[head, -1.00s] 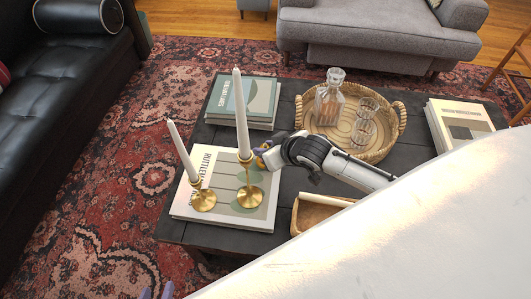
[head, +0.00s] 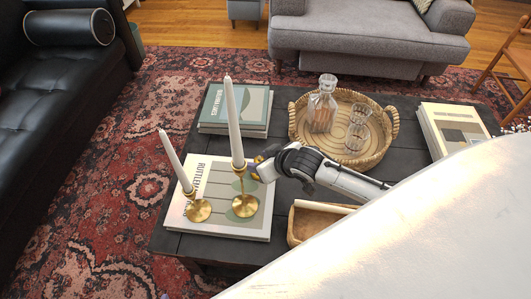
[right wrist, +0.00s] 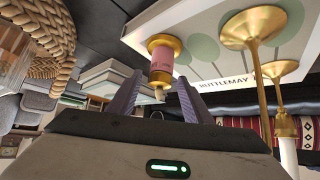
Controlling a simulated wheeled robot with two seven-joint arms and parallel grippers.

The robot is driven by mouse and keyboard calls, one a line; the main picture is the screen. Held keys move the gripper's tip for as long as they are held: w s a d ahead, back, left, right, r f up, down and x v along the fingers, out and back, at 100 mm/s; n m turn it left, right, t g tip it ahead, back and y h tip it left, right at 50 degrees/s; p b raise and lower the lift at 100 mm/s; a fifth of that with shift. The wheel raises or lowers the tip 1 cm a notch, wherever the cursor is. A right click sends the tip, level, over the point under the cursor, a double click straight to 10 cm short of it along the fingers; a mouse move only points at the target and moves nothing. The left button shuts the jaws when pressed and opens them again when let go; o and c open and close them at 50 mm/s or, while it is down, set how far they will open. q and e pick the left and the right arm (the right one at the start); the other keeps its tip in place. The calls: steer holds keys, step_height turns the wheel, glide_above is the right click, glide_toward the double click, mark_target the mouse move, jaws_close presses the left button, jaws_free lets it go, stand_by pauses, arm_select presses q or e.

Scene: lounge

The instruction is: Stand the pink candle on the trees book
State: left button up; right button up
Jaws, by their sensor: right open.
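The trees book (head: 215,232), white with green tree shapes, lies at the table's front left. The pink candle (right wrist: 161,59) has gold bands and appears upside down in the right wrist view. Its base seems to rest on the book's top near the edge. My right gripper (head: 259,167) is at the book's right edge. In the right wrist view its fingers (right wrist: 158,97) are apart, with the candle between and just beyond their tips. In the head view the gripper mostly hides the candle. Only a possible sliver of my left gripper (head: 165,296) shows at the bottom edge.
Two brass candlesticks with tall white candles, one shorter (head: 199,208) and one taller (head: 244,204), stand on the book close to my gripper. A wooden tray (head: 300,232) lies to the right. A wicker tray (head: 371,160) holds a decanter and glasses. More books (head: 215,126) lie behind.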

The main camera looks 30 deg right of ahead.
steer(key=p+v, duration=0.3)
steer(key=v, duration=0.9)
steer(key=s+a+f+y, duration=0.1)
steer(key=s+a+f, duration=0.6)
steer(key=s+a, duration=0.4)
steer(key=shift+s+f+n+y, duration=0.3)
steer(key=shift+s+f+n, duration=0.1)
steer(key=shift+s, duration=0.65)
steer(key=shift+a, duration=0.1)
